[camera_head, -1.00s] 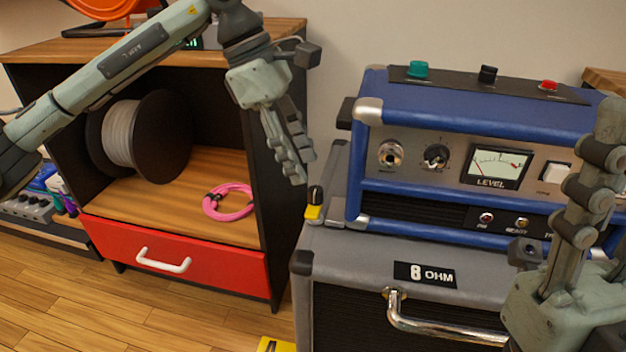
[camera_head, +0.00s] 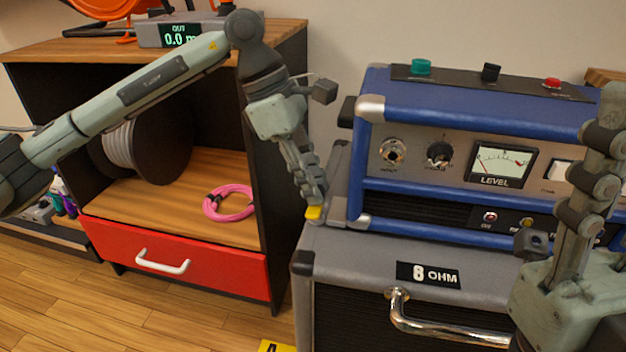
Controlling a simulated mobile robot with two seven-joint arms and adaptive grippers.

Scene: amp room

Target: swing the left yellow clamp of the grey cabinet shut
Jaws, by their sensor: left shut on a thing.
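The grey cabinet (camera_head: 350,256) has an "8 OHM" label and a metal handle on its front. The left yellow clamp (camera_head: 314,213) sits on its top left, beside the blue amp. My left gripper (camera_head: 315,197) reaches down onto the clamp from above, shut on it, and its fingers cover the clamp's black tip. Only the yellow part shows. My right gripper (camera_head: 535,245) is in front of the right side of the cabinet and amp.
The blue amp (camera_head: 480,105) stands on the cabinet, right of my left gripper. A wooden shelf unit (camera_head: 190,195) with a cable spool, a pink cable (camera_head: 229,203) and a red drawer (camera_head: 175,258) stands to the left. A narrow gap separates shelf and cabinet.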

